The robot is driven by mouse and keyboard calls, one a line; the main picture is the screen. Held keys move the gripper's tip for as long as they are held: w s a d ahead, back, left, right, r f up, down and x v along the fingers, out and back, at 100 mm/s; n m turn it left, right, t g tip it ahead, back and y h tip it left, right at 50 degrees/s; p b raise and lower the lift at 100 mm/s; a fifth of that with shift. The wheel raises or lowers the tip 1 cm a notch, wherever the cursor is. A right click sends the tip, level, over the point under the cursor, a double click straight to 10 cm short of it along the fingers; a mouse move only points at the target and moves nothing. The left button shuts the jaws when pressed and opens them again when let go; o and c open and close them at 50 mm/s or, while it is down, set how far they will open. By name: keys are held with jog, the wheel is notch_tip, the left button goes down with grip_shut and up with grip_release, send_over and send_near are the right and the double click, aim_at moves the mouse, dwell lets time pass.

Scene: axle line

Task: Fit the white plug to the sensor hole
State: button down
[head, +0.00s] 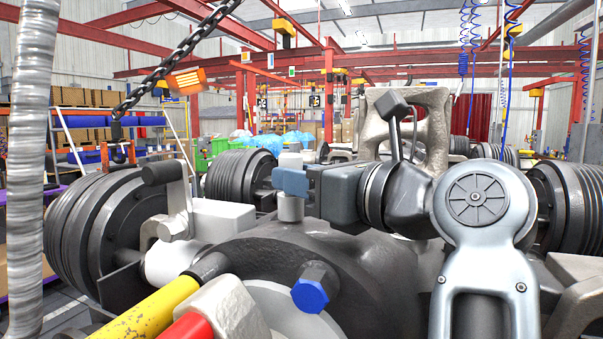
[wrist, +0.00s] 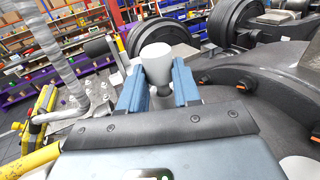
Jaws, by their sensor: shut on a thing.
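My gripper (head: 290,182) reaches in from the right in the head view, its blue fingers shut around the white plug (head: 290,208). The plug stands about upright, showing above and below the fingers. In the wrist view the plug (wrist: 157,60) sits between the two blue fingers (wrist: 158,90), its wide pale end toward the camera. The plug's lower end is close over the dark axle housing (head: 365,265). I cannot tell whether it touches the housing or is in a hole. The sensor hole cannot be made out; the plug and fingers may hide it.
A blue-headed bolt (head: 310,292) stands out from the housing in front. Yellow (head: 150,312) and red bars lie at lower left. Ribbed dark drums (head: 100,235) stand at left and behind. A chain with a hook (head: 118,150) hangs at left, beside a grey corrugated hose (head: 30,170).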

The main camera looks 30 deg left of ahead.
jog(key=shift+f, duration=0.6)
jog(key=c, duration=0.7)
grip_release()
jog(key=shift+f, duration=0.1)
jog(key=shift+d, duration=0.1)
jog(key=b+v, duration=0.1)
jog(key=v, duration=0.6)
jog(key=shift+d+b, duration=0.35)
jog(key=shift+s, duration=0.1)
